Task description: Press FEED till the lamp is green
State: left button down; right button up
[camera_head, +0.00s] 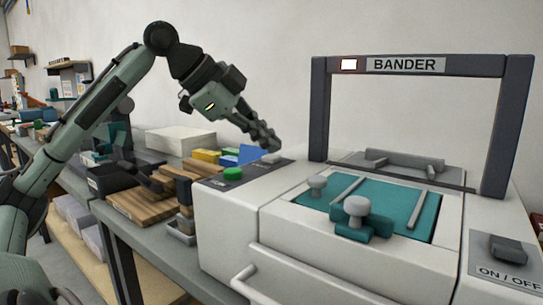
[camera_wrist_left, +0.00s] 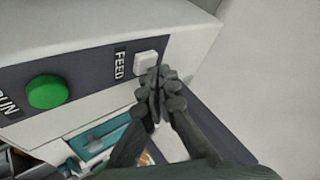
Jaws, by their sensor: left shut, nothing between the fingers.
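The machine marked BANDER (camera_head: 230,225) has a lit lamp (camera_head: 349,65) on its arch, left of the name. The lamp looks white with a faint reddish edge. The white FEED button (camera_wrist_left: 146,62) sits on the dark panel strip, with its label beside it. It also shows in the head view (camera_head: 272,158), partly below my fingertips. My left gripper (camera_head: 268,146) is shut and empty, its fingertips right at the FEED button; I cannot tell if they touch it. It also shows in the wrist view (camera_wrist_left: 155,92). My right gripper is not in view.
A green button (camera_wrist_left: 47,92) marked RUN sits on the same panel. A teal bed (camera_head: 400,195) with grey knobs lies under the arch. An ON / OFF switch (camera_head: 508,248) is at the right. Wooden boards and coloured boxes (camera_head: 205,156) crowd the bench at left.

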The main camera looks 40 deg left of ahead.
aim_at(268, 156)
pick_arm(q)
jog(key=shift+f, duration=0.5)
dwell(0.6)
jog(key=shift+r+p, duration=0.8)
jog(key=shift+r, duration=0.15)
notch_tip(268, 156, up, 3)
jog(key=p, duration=0.2)
jog(key=shift+f+p, duration=0.1)
jog(key=shift+p, duration=0.3)
jog(key=shift+r, duration=1.1)
